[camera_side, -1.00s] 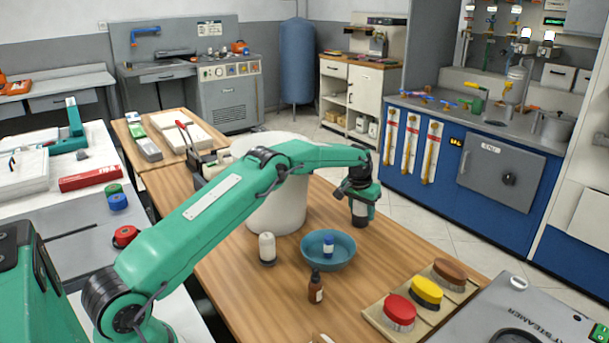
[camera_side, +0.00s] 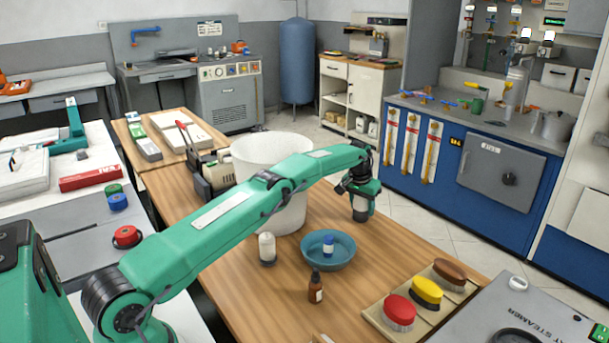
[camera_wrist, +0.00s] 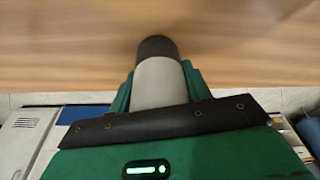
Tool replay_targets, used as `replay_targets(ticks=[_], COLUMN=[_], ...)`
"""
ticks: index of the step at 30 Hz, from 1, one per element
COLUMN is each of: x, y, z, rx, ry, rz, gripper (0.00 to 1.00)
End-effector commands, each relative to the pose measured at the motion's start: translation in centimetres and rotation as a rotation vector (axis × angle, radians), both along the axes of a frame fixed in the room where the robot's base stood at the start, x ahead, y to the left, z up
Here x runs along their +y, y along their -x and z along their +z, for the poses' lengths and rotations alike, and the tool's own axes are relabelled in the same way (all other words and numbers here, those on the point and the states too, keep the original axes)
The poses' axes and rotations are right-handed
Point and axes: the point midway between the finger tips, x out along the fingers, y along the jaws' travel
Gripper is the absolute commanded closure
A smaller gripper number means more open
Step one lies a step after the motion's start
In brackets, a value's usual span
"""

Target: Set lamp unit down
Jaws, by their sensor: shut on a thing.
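The lamp unit (camera_wrist: 158,82) shows in the wrist view as a light grey cylinder with a dark end. My gripper (camera_wrist: 157,88) is shut on it, with green jaws on both sides. The dark end points at the wooden table. In the side view my gripper (camera_side: 361,207) points down near the table's far right edge. The lamp unit's dark lower end (camera_side: 360,215) shows below the jaws. I cannot tell whether it touches the wood.
A blue bowl (camera_side: 341,256) with a small bottle in it stands nearer the camera. A large white bin (camera_side: 265,146) stands left of my gripper.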

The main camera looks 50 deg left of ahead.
Motion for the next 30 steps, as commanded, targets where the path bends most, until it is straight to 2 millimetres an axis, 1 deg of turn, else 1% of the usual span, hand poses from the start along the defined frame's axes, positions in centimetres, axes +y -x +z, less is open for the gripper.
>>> replay_targets(ticks=[11,12,14,15,24,30], x=[0.07,0.06,0.06,0.06,0.05,0.03], y=[-0.03,-0.03,-0.03,-0.03,-0.02,0.06], z=[0.03,0.03,0.03,0.02,0.03,0.46], rx=[0.0,0.0,0.0,0.0,0.0,0.0], ry=[0.0,0.0,0.0,0.0,0.0,0.0], rz=[0.0,0.0,0.0,0.0,0.0,0.0], gripper=[0.77,0.46,0.34,0.26,0.26,0.26])
